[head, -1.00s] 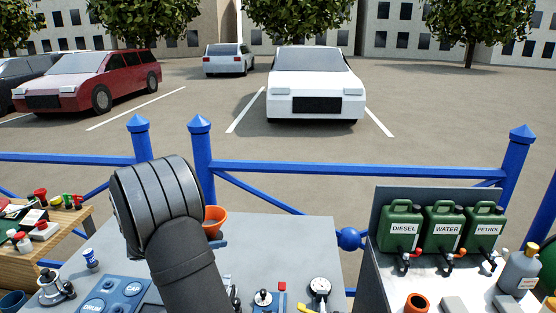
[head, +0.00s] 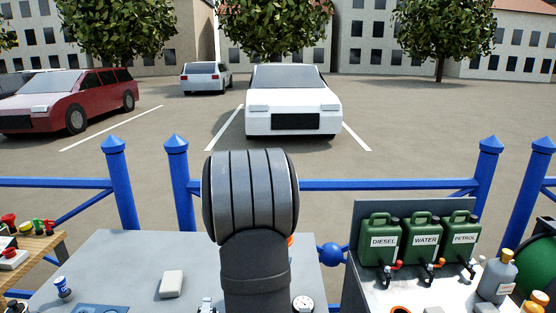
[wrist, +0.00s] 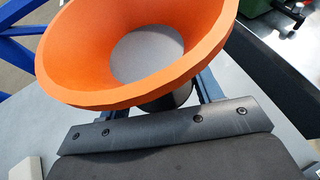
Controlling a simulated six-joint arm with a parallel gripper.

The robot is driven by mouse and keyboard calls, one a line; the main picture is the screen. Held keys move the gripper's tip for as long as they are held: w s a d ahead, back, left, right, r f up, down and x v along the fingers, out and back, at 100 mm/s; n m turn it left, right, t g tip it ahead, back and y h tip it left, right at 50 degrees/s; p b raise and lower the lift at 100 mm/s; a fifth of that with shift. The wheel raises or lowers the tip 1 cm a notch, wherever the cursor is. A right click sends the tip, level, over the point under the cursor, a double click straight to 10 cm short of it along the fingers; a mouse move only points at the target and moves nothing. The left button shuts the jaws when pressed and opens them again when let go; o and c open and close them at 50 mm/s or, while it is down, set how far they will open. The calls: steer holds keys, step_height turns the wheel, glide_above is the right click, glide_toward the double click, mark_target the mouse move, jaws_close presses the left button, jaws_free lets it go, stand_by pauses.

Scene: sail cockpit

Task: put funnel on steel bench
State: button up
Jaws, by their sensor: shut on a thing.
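My gripper (wrist: 165,103) is shut on the orange funnel (wrist: 215,62), seen in the wrist view with its wide mouth toward the camera. A grey surface shows through its opening. In the head view my arm hides almost all of the funnel; only an orange sliver (head: 290,240) shows at its right edge. A grey bench (head: 110,256) lies below my arm. A second grey-topped bench (head: 378,291) stands at the right. I cannot tell which is the steel bench, nor whether the funnel touches a surface.
Green jerry cans (head: 424,239) labelled diesel, water and petrol stand on the right bench. A grey bottle (head: 497,280) stands beside them. A white block (head: 172,284) and a gauge (head: 303,304) are on the middle bench. A blue railing (head: 385,185) runs behind.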

steer(key=shift+s+d+f, duration=0.2)
steer(key=shift+s+d, duration=0.1)
steer(key=shift+d, duration=0.1)
steer(key=w+a+r+n+y, duration=0.1)
steer(key=w+a+n+y, duration=0.1)
steer(key=a, duration=0.6)
steer(key=w+a+r+n+y, duration=0.2)
steer(key=w+a, duration=0.1)
steer(key=a, duration=0.4)
glide_above(201, 275)
steer(key=shift+t, duration=0.3)
step_height(201, 275, down, 7)
steer(key=shift+d+r, duration=0.1)
steer(key=shift+d, duration=0.05)
steer(key=shift+a+f, duration=0.3)
steer(key=shift+f, duration=1.9)
steer(key=shift+f, duration=0.15)
steer(key=o, duration=0.8)
